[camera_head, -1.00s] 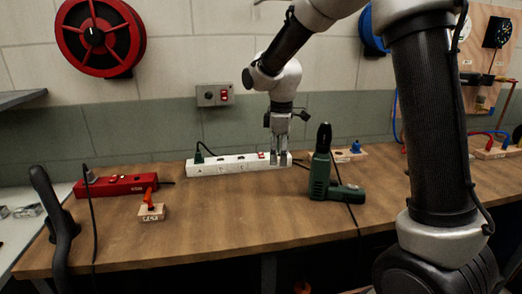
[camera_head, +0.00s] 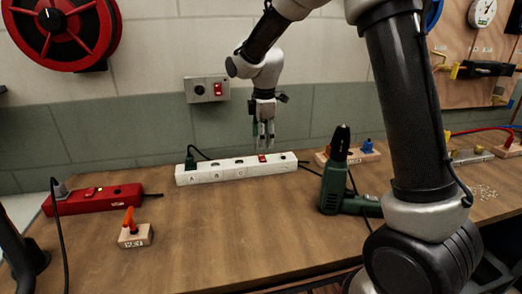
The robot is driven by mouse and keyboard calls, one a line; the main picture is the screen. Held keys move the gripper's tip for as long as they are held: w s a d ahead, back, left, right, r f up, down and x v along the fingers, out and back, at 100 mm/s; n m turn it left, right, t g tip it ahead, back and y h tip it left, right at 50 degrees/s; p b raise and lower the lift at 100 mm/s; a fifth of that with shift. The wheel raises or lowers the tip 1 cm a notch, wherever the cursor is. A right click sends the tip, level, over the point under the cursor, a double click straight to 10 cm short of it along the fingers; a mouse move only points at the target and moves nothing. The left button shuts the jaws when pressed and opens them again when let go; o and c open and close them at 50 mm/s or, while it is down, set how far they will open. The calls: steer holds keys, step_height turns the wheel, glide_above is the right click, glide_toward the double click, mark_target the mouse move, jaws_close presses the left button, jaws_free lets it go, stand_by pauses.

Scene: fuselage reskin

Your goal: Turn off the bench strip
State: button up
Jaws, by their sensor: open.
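The white bench strip (camera_head: 225,172) lies along the back of the wooden bench. Its sockets carry letters, A, B and C among them. My gripper (camera_head: 263,143) points down, open and empty, just above the red switch. I cannot tell whether a fingertip touches the strip.
A green drill (camera_head: 338,180) stands right of the strip, close to my arm. A red power strip (camera_head: 95,200) and a small block with an orange lever (camera_head: 134,234) are at left. A wall box with a red switch (camera_head: 218,89) is behind. The bench's front middle is clear.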

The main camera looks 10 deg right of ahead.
mark_target(262, 157)
steer(key=f, duration=0.6)
steer(key=shift+w+f, duration=0.3)
steer(key=shift+w, duration=0.1)
steer(key=shift+c, duration=0.5)
